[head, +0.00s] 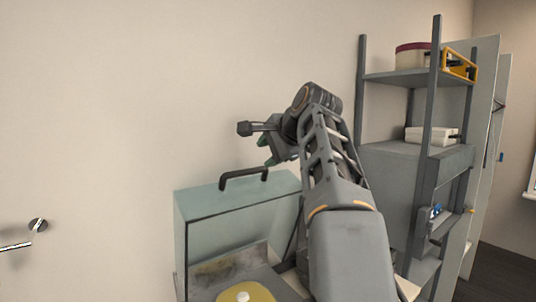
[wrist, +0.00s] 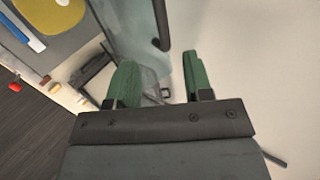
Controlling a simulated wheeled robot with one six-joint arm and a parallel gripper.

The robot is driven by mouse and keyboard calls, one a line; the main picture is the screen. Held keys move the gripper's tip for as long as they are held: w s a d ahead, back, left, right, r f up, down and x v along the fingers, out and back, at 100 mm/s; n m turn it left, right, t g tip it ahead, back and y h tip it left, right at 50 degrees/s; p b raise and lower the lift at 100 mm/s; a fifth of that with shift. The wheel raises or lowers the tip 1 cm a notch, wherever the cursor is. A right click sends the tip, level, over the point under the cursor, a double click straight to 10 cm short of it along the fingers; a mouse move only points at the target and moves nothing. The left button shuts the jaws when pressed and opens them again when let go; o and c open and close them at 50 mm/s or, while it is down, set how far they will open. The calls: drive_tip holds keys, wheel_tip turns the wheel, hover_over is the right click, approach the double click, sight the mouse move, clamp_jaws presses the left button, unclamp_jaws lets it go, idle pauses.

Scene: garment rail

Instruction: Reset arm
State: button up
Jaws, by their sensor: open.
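My gripper (wrist: 163,85) shows in the wrist view as two green fingers spread apart with nothing between them. In the head view my arm reaches up and forward from the lower right, and my gripper (head: 272,150) is partly hidden by the wrist. It hangs near a pale green-grey box-like lid or panel (head: 235,208) with a black handle (head: 243,178). The gripper is above and right of the handle and appears apart from it. In the wrist view a dark curved handle end (wrist: 161,25) lies beyond the fingers.
A grey shelf unit (head: 402,78) stands at the right with a round container (head: 411,55), a yellow item (head: 459,65) and white items (head: 430,135). A yellow object (head: 245,292) lies below the panel. A metal wall bar (head: 16,246) is at the left.

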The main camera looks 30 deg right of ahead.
drive_tip(key=shift+f, duration=0.1)
idle(0.3)
drive_tip(key=s+a+f+n+g+b, duration=0.15)
drive_tip(key=a+f+n, duration=0.35)
drive_tip(key=f, duration=0.5)
drive_tip(key=s+a+f+n+g, duration=0.2)
drive_tip(key=s+a+f+n, duration=0.15)
drive_tip(key=a+f, duration=0.45)
drive_tip(key=s+a+f+n+g, duration=0.1)
drive_tip(key=s+f+n, duration=0.2)
drive_tip(key=f, duration=0.4)
drive_tip(key=s+a+f+n+b, duration=0.1)
drive_tip(key=s+a+f+n, duration=0.1)
drive_tip(key=f, duration=0.5)
drive_tip(key=s+a+f+n+g, duration=0.1)
drive_tip(key=s+f+n, duration=0.3)
drive_tip(key=f, duration=0.3)
drive_tip(key=shift+s+a+g, duration=0.2)
drive_tip(key=shift+s+g, duration=0.15)
